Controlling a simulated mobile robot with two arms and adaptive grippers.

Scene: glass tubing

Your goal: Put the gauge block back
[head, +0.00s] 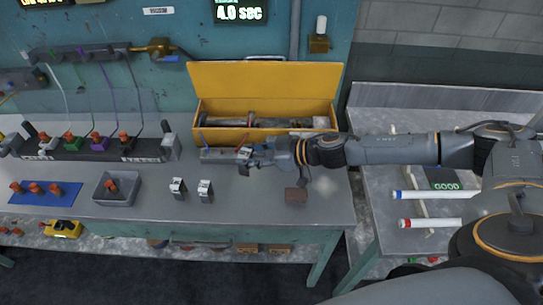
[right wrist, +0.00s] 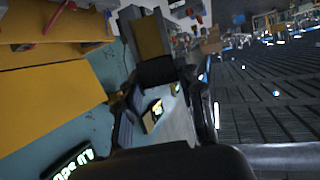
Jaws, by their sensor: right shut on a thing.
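My right gripper (head: 246,160) reaches in from the right over the bench, in front of the yellow box. It is shut on a small block, which I take to be the gauge block (right wrist: 153,115). In the right wrist view, the block shows dark with a pale yellowish face between the fingers of the right gripper (right wrist: 163,118). In the head view the block is too small and covered to make out clearly. Two small metal clip-like blocks (head: 178,187) (head: 205,190) stand apart on the bench. My left gripper is not in view.
The open yellow box (head: 265,85) stands behind the gripper. A side table at right holds blue and red markers (head: 428,195).

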